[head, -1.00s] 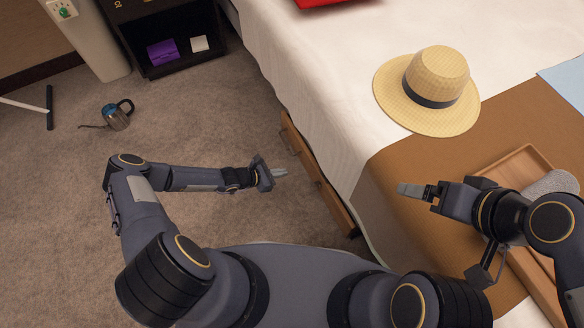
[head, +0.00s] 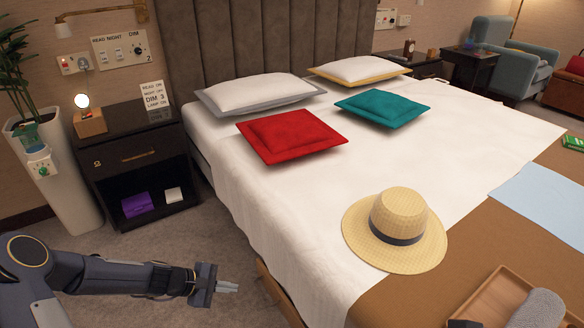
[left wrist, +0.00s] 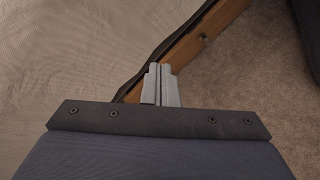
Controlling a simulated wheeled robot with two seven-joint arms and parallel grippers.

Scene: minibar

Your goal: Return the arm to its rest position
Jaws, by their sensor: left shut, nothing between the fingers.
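My left arm comes in from the lower left in the head view, bent and held out over the carpet beside the bed. My left gripper (head: 228,287) is shut and empty, left of the bed's wooden side. In the left wrist view its two grey fingers (left wrist: 160,85) lie together with nothing between them. A small dark part at the bottom edge of the head view, by the tray, may belong to my right arm; my right fingers are out of view.
The bed (head: 300,190) holds red (head: 292,135) and teal (head: 382,107) cushions, a straw hat (head: 396,230) and a wooden tray (head: 492,300) with a grey item. A dark nightstand (head: 150,175) and a white planter (head: 65,185) stand left. Carpet lies around my left gripper.

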